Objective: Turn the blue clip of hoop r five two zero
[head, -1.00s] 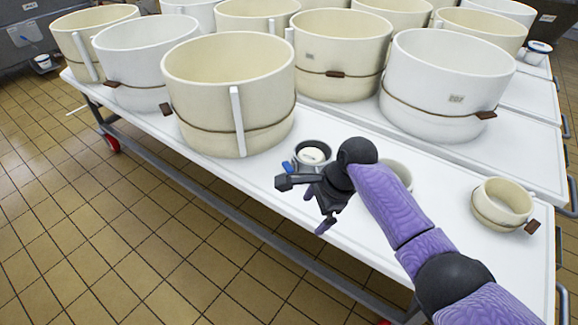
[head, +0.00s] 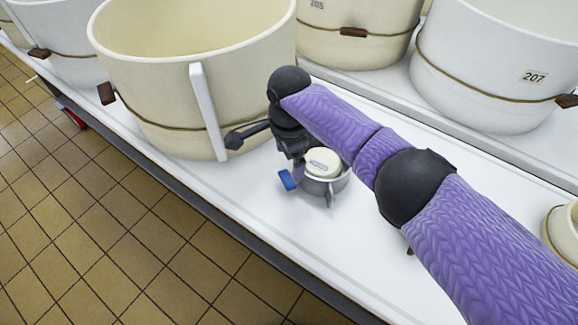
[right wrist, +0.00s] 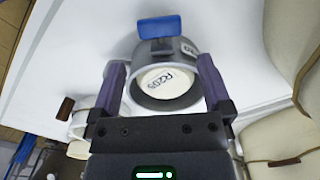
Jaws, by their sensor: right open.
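A small grey hoop (head: 338,185) stands on the white table around a cream, round cheese-like piece (head: 322,161). The hoop's blue clip (head: 287,180) sticks out on its left side. In the right wrist view the hoop (right wrist: 143,93) is close, with the blue clip (right wrist: 160,27) at its far side. The lettering on the cream top (right wrist: 166,82) looks like R205, but I cannot read it surely. My right gripper (head: 300,168) is open; in the wrist view its purple fingers (right wrist: 162,75) stand either side of the hoop's near part. I cannot tell whether they touch it. My left gripper is out of view.
A large cream vat (head: 150,100) with a white upright strip (head: 207,110) stands just left of my right gripper. A white vat marked 207 (head: 480,75) stands at the back right. The table (head: 270,225) is clear in front of the hoop.

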